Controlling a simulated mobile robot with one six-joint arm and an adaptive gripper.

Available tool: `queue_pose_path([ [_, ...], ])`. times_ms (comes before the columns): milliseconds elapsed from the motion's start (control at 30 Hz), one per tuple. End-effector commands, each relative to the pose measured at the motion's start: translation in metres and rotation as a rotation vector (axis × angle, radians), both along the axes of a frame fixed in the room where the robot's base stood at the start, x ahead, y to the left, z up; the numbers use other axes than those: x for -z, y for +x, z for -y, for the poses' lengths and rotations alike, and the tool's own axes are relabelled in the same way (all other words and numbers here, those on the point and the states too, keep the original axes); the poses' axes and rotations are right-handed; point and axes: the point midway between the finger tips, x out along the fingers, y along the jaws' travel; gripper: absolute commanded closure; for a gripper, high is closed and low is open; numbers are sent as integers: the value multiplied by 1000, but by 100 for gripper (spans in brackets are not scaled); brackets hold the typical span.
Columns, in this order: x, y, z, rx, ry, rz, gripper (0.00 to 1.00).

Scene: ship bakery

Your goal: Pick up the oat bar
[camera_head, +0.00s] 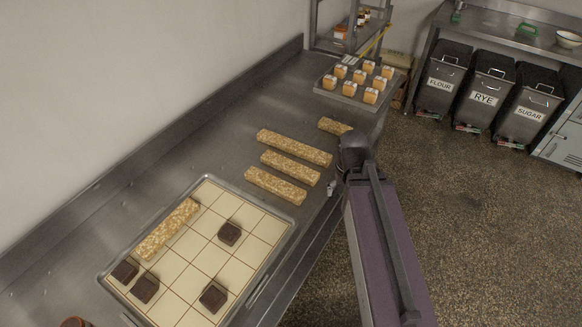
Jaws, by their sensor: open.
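Several oat bars lie in view, long, pale and grainy. Three lie roughly parallel on the steel counter: a far one (294,147), a middle one (290,167) and a near one (275,186). Another oat bar (333,126) lies farther back, its right end hidden behind my arm. One more oat bar (167,229) lies on the gridded tray (205,261). My gripper (334,186) is open, just right of the three parallel bars near the counter's front edge. My arm hides most of it, and no bar shows between its fingers.
Dark square pieces, one of them (229,234) near the middle, sit on the gridded tray. A tray of small orange-and-white items (350,88) stands at the back, below a metal rack (350,43). A wall runs along the left. Bins labelled flour, rye (485,98) and sugar stand at right.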

Motion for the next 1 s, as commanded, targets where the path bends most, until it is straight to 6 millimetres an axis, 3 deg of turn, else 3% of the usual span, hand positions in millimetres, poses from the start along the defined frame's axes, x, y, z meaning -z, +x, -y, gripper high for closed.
queue_pose_path([
  [267, -20, 62, -40, -257, 0, 0, 0],
  [600, -50, 159, -120, -751, 1, 0, 0],
  [800, -58, 184, -149, -918, 1, 0, 0],
  [1000, -58, 187, -154, -955, 1, 0, 0],
])
